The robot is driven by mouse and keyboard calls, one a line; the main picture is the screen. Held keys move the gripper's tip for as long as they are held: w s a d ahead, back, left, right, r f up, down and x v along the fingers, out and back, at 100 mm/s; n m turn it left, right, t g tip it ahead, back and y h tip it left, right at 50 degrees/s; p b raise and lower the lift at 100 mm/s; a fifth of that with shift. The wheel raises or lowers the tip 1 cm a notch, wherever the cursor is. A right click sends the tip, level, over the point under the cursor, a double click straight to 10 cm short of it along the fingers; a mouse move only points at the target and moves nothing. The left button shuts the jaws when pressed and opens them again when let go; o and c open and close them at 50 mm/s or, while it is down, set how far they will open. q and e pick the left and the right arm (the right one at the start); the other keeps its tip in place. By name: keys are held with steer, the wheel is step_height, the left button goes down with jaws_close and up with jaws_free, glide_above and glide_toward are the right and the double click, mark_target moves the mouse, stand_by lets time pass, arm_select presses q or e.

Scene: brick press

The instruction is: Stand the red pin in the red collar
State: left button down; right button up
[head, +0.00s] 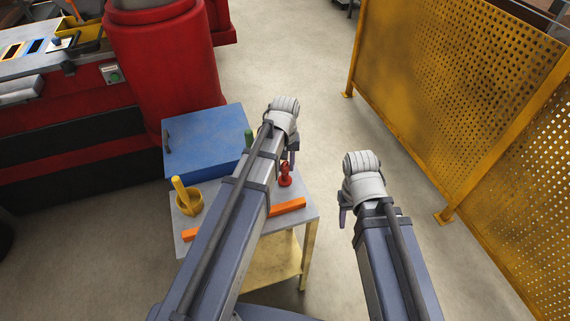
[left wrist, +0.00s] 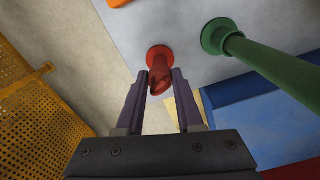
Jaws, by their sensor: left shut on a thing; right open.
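The red collar (head: 285,182) sits on the grey table top near its right side. It also shows in the left wrist view (left wrist: 152,51) as a round red flange. My left gripper (head: 291,158) is above it, shut on the red pin (left wrist: 160,80), which is between the two fingers in the left wrist view. The pin's far end overlaps the collar; I cannot tell how deep it sits in it. My right gripper (head: 343,216) is open and empty, off the table to the right.
A green pin (left wrist: 270,62) stands in a green collar (left wrist: 213,36) near the red one. A yellow pin (head: 179,188) leans in a yellow cup (head: 190,205). A blue box (head: 205,140) and orange bar (head: 288,206) are on the table (head: 310,215). Yellow mesh fence (head: 450,100) stands right.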

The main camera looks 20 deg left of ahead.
arm_select(q)
steer(key=shift+f, duration=0.45)
steer(key=shift+c, duration=2.3)
jaws_free()
steer(key=shift+r, duration=0.15)
step_height(320, 180, up, 8)
steer(key=p, duration=0.7)
steer(key=shift+f, duration=0.2)
steer(key=s+d+m+y, duration=0.1)
steer(key=s+d+m, duration=0.6)
steer(key=s+d, duration=0.3)
steer(key=s, duration=0.4)
steer(key=shift+s+d, duration=0.2)
steer(key=shift+d, duration=0.05)
